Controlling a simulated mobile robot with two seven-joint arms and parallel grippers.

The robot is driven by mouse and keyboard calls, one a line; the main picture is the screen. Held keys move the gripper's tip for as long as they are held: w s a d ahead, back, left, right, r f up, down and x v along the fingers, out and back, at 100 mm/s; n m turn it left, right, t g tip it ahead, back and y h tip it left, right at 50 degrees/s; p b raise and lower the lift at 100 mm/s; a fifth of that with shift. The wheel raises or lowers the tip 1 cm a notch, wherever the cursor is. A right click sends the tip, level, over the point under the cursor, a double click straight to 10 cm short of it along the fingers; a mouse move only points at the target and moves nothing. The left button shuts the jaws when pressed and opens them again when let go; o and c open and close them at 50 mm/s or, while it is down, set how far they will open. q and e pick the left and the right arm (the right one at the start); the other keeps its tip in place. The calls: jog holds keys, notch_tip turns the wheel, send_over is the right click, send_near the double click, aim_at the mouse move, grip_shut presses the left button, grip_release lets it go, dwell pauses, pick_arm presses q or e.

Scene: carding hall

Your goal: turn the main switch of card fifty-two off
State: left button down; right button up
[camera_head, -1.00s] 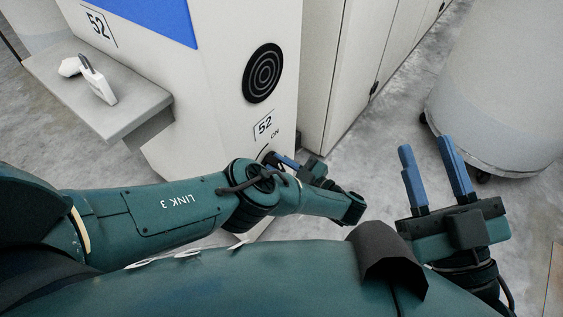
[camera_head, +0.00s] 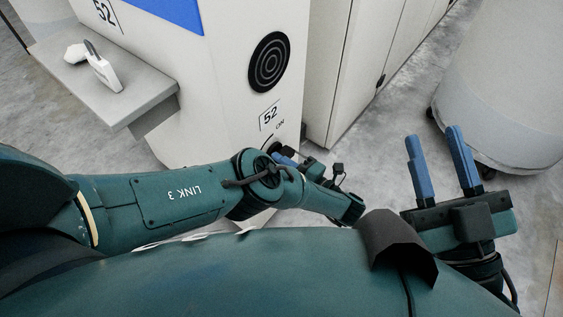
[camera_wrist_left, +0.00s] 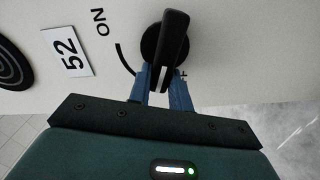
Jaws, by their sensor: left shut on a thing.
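The main switch of card fifty-two (camera_wrist_left: 172,40) is a black round knob with a raised bar handle on the pale machine panel. A white line marks the handle's end nearest my gripper. My left gripper (camera_wrist_left: 160,82) is shut on the handle's near end, one blue finger on each side. In the head view, the left gripper (camera_head: 284,155) is at the panel below the 52 plate (camera_head: 269,117), and my arm mostly hides the switch. My right gripper (camera_head: 436,131) is open and empty.
A grey shelf (camera_head: 130,108) with a white handled tool (camera_head: 103,72) juts out at left. A round black grille (camera_head: 269,61) is above the 52 plate. A large pale can on casters (camera_head: 500,90) stands at right, beyond the right gripper. Open floor lies between it and the cabinets.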

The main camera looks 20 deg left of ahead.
pick_arm(q)
jog(key=shift+a+f+n+b, duration=0.1)
jog(key=shift+f+n+b, duration=0.1)
jog(key=shift+n, duration=0.6)
jog(key=shift+f+n+b, duration=0.1)
jog(key=shift+f+n, duration=0.1)
jog(key=shift+n, duration=0.6)
pick_arm(e)
jog(key=shift+r+n+y, duration=0.4)
jog(key=shift+y, duration=0.1)
jog(key=shift+r, duration=0.2)
pick_arm(q)
jog(key=c, duration=1.3)
grip_release()
pick_arm(e)
jog(key=shift+d+f, duration=0.1)
jog(key=shift+f, duration=0.05)
